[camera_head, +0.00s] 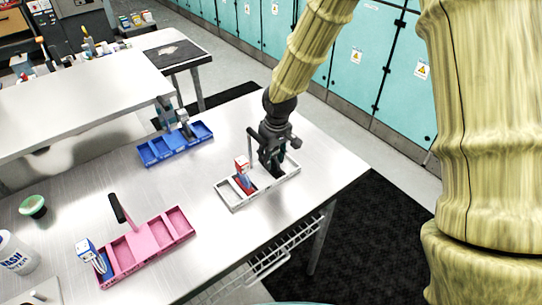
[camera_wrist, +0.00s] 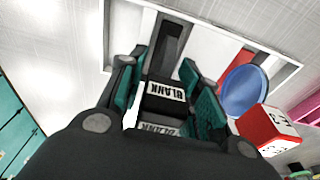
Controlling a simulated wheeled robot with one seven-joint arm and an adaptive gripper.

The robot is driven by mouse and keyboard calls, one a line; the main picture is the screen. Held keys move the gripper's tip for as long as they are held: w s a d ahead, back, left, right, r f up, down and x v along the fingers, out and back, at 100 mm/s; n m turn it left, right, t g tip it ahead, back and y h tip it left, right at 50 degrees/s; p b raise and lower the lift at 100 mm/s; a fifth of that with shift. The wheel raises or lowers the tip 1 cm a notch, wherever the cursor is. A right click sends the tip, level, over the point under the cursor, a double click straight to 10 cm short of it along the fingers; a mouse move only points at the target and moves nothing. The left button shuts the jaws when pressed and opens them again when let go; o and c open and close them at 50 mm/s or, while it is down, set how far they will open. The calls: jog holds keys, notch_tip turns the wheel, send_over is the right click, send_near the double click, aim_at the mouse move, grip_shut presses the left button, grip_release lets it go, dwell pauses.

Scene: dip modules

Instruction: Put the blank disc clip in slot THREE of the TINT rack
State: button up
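My gripper (camera_head: 273,158) is low over the right part of the pale grey rack (camera_head: 232,205). In the wrist view its teal finger pads (camera_wrist: 168,95) close on both sides of the dark blank disc clip (camera_wrist: 167,91), whose white label reads BLANK. The clip is over or in the rack; I cannot tell whether it rests on the rack floor. A red-and-white clip (camera_head: 243,170) stands in the rack to the left of the gripper; its blue disc (camera_wrist: 245,90) shows in the wrist view. The rack's name and slot numbers are not readable.
A pink rack (camera_head: 148,262) with a blue-and-white clip (camera_head: 88,256) is at front left. A blue rack (camera_head: 190,147) stands farther back. A green-topped item (camera_head: 33,206) and a white cup (camera_head: 14,254) are at far left.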

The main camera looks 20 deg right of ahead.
jog(key=shift+r, duration=0.7)
jog(key=r, duration=0.3)
jog(key=s+r+b, duration=0.1)
jog(key=r, duration=0.3)
jog(key=r+b, duration=0.1)
jog(key=r, duration=0.2)
jog(key=shift+s+d+r, duration=0.25)
jog(key=shift+s+r, duration=0.1)
jog(key=shift+r, duration=0.1)
